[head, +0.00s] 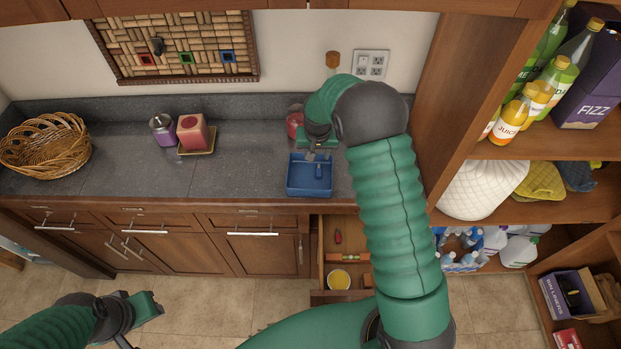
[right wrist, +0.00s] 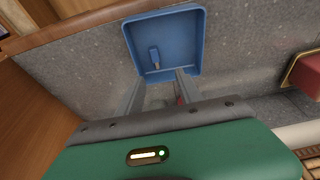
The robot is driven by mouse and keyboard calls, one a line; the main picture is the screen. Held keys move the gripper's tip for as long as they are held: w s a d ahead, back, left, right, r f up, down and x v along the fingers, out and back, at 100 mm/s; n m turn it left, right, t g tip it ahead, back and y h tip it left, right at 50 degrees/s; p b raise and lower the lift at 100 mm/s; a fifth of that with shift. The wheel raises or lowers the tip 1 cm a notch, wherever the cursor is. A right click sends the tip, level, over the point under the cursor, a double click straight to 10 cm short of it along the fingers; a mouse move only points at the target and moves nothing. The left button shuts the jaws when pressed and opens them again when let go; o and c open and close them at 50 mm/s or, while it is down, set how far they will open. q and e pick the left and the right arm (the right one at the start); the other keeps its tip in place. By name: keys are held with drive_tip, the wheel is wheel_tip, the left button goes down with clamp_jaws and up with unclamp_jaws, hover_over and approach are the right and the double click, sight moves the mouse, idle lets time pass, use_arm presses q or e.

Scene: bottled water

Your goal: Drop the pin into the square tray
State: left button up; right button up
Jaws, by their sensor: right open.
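The square tray (head: 293,186) is blue and sits on the grey counter, below my right gripper (head: 317,156). In the right wrist view the tray (right wrist: 192,30) opens toward me just beyond the fingertips. A small blue pin-like piece (right wrist: 154,57) shows inside the tray outline, apart from both fingers; whether it rests on the tray floor is hard to tell. My right gripper (right wrist: 160,84) is open, with nothing between its fingers. My left gripper (head: 142,308) is at the lower left of the head view, away from the counter; its fingers are unclear.
A cork board (head: 185,45) with coloured squares hangs on the wall. A red candle (head: 192,131), purple jar (head: 162,130) and wicker basket (head: 45,145) stand left on the counter. An open drawer (head: 340,297) lies below the tray. Shelves with bottles (head: 552,80) stand right.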

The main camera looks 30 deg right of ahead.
drive_tip(key=a+b+v, duration=0.1)
drive_tip(key=a+v, duration=0.1)
drive_tip(key=v, duration=0.8)
use_arm(q)
wheel_tip(320, 180, down, 10)
drive_tip(key=a+b, duration=0.1)
drive_tip(key=b, duration=0.7)
drive_tip(key=shift+r, duration=0.15)
use_arm(e)
drive_tip(key=s+a+f+n, duration=0.2)
drive_tip(key=s+a+f, duration=0.2)
drive_tip(key=s, duration=0.2)
drive_tip(key=s+a+f+n+y, duration=0.1)
drive_tip(key=s+a+f+n, duration=0.1)
drive_tip(key=s+a+f, duration=0.2)
drive_tip(key=s+a+f+n, duration=0.2)
drive_tip(key=s+a+f, duration=0.2)
drive_tip(key=s, duration=0.6)
drive_tip(key=shift+a+y, duration=0.3)
drive_tip(key=shift+a, duration=0.3)
